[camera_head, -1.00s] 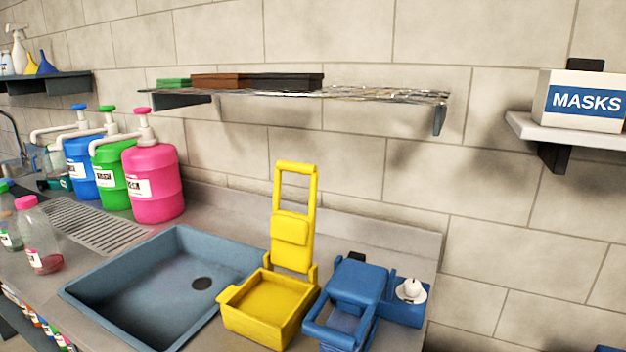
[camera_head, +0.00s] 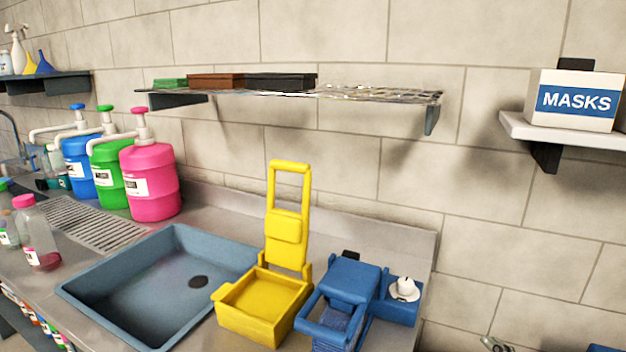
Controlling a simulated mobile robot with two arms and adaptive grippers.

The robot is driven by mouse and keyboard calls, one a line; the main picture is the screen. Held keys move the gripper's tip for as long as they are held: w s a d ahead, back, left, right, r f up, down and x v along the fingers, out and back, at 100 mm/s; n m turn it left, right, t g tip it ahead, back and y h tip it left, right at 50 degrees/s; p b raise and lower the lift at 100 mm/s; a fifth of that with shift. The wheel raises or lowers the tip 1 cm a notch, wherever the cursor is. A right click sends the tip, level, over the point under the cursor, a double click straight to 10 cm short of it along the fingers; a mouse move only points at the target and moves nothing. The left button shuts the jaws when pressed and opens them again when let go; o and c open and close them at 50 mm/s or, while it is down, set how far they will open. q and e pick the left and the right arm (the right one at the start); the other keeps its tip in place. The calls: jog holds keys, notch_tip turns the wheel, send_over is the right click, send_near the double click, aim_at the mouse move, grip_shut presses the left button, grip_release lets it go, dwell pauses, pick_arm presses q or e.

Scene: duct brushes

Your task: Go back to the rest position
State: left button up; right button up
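A small grey piece, which looks like the tip of my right gripper (camera_head: 495,344), pokes up at the bottom edge of the head view, right of the counter and in front of the wall. The rest of it is cut off, so I cannot tell whether it is open or shut or holds anything. My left gripper is not in view.
The counter holds a blue-grey basin (camera_head: 150,285), a yellow open box (camera_head: 262,300), a blue box (camera_head: 345,290), a pink jug (camera_head: 150,185), a green jug (camera_head: 108,180) and a clear bottle (camera_head: 38,240). A wall shelf (camera_head: 375,93) hangs above; a masks box (camera_head: 575,100) sits right.

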notch_tip(320, 180, down, 9)
jog(key=s+d+m+g+h, duration=0.2)
jog(key=s+m+g+h, duration=0.1)
jog(key=m+h, duration=0.4)
jog(key=s+a+f+m+g+y, duration=0.1)
jog(key=s+a+f+m+g, duration=0.2)
jog(key=s+a+f+g, duration=0.5)
jog(key=s+a+f+m+g+y, duration=0.1)
jog(key=s+a+f+m+g, duration=0.35)
jog(key=s, duration=0.55)
notch_tip(320, 180, down, 24)
jog(key=s+r+p, duration=0.1)
jog(key=s+p, duration=0.1)
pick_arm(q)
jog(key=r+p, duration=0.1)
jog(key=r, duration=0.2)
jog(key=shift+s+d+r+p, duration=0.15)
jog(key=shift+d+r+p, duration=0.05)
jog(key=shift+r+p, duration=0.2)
pick_arm(e)
jog(key=s+d+f, duration=0.2)
jog(key=s+f, duration=0.5)
jog(key=s, duration=0.1)
jog(key=s+d+f+n+g, duration=0.1)
jog(key=s+f, duration=0.7)
jog(key=s, duration=0.1)
jog(key=shift+d+f, duration=0.2)
jog(key=shift+d, duration=0.2)
